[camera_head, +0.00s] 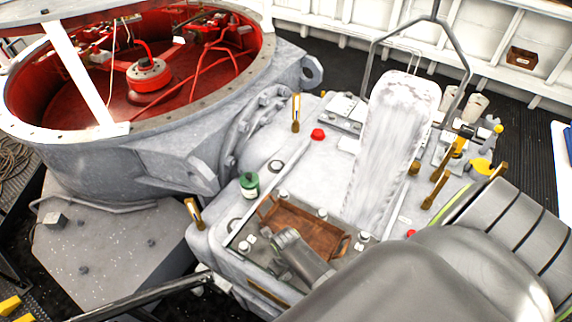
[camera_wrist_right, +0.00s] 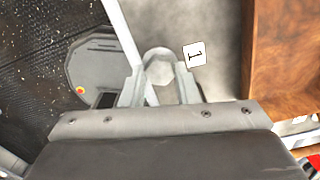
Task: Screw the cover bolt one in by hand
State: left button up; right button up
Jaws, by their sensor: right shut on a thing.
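In the right wrist view my right gripper (camera_wrist_right: 159,82) is shut on a pale hex-headed bolt (camera_wrist_right: 160,67), one finger on each side of its head. A white tag (camera_wrist_right: 195,54) marked 1 is just to the right of the bolt. How far the bolt is seated cannot be told. In the head view the dark cover plate (camera_head: 238,230) carries several pale bolts with white tags near its edges. My right arm comes in from the lower right and hides part of the plate; its fingertips cannot be made out there. My left gripper is not in view.
A brown tray (camera_head: 268,218) sits on the plate; a brown box wall shows right of the bolt (camera_wrist_right: 285,50). A green jar (camera_head: 249,185), a red knob (camera_head: 318,134) and brass-coloured handles (camera_head: 296,112) stand around it. A large drum with a red interior (camera_head: 130,100) fills the left.

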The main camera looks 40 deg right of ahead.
jog(key=shift+w+r, duration=0.2)
jog(key=shift+w, duration=0.15)
jog(key=o, duration=0.8)
jog(key=shift+s, duration=0.1)
jog(key=shift+o, duration=0.9)
jog(key=shift+s+f, duration=0.1)
jog(key=shift+s, duration=0.05)
notch_tip(320, 180, up, 18)
jog(key=b, duration=0.1)
jog(key=shift+f, duration=0.25)
